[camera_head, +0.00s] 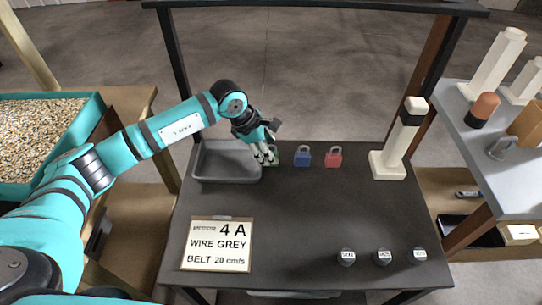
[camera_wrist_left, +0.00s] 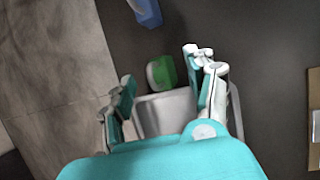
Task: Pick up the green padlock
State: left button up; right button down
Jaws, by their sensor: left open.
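The green padlock (camera_head: 273,156) is on the dark table, right of the grey tray and left of the blue padlock (camera_head: 303,156). My left gripper (camera_head: 267,159) is over it and partly hides it. In the left wrist view the green padlock (camera_wrist_left: 161,72) shows just beyond the space between the spread fingers of my left gripper (camera_wrist_left: 158,86). The gripper is open. I cannot tell whether a finger touches the padlock. My right gripper is not in view.
A red padlock (camera_head: 333,157) stands right of the blue one. The empty grey tray (camera_head: 225,180) is close on the left. A white post (camera_head: 398,145) stands at the right, a sign (camera_head: 217,244) at front left. Several dark round pieces (camera_head: 383,257) sit at front right. The table's middle is clear.

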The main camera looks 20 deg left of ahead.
pick_arm(q)
jog(key=p+x, duration=0.1)
jog(key=x, duration=0.3)
jog(key=shift+d+f, duration=0.1)
jog(key=shift+f, duration=0.15)
jog(key=shift+c, duration=0.2)
grip_shut()
